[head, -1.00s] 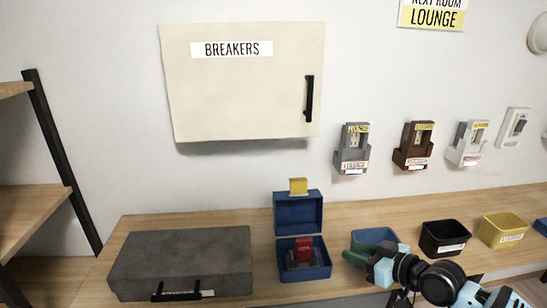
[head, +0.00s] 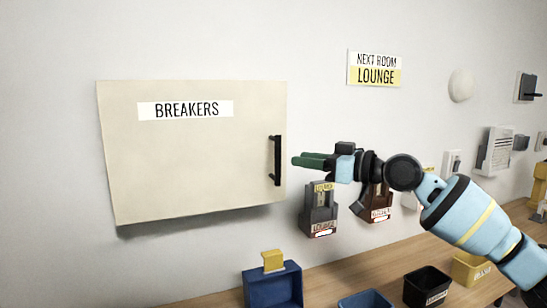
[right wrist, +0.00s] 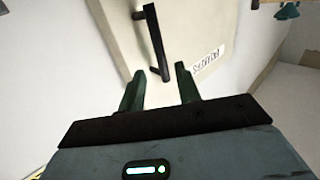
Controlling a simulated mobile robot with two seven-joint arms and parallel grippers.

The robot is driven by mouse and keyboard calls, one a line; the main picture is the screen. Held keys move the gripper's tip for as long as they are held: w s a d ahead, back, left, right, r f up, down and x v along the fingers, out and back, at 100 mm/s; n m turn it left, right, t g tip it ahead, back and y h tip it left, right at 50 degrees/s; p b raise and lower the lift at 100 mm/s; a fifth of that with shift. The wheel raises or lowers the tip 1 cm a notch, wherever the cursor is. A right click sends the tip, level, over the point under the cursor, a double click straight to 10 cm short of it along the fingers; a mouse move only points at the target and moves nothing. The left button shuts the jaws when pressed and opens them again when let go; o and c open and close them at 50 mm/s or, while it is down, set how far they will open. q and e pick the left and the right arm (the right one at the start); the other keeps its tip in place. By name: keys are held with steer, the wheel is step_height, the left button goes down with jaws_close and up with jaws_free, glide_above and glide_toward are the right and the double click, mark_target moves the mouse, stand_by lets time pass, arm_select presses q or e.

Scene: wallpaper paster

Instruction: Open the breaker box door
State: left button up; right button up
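The breaker box door (head: 190,165) is a cream panel on the wall with a "BREAKERS" label, and it looks shut. Its black vertical bar handle (head: 277,160) is at the door's right edge. My right gripper (head: 296,161) is just right of the handle, pointing left at it, apart from it. In the right wrist view the two green fingers (right wrist: 161,86) are spread with nothing between them, and the handle (right wrist: 155,42) stands just beyond the fingertips. The door (right wrist: 190,35) shows behind it. My left gripper is not in view.
Wall holders with switches, a grey one (head: 320,208) and a brown one (head: 374,203), hang below my right gripper. A wooden counter (head: 335,275) below carries a blue open box (head: 273,288) and small bins, including a black one (head: 427,287). The wall left of the door is clear.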

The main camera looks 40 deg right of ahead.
steer(key=p, duration=0.2)
glide_above(278, 185)
steer(key=shift+w+d, duration=0.2)
steer(key=shift+w, duration=0.15)
jaws_close()
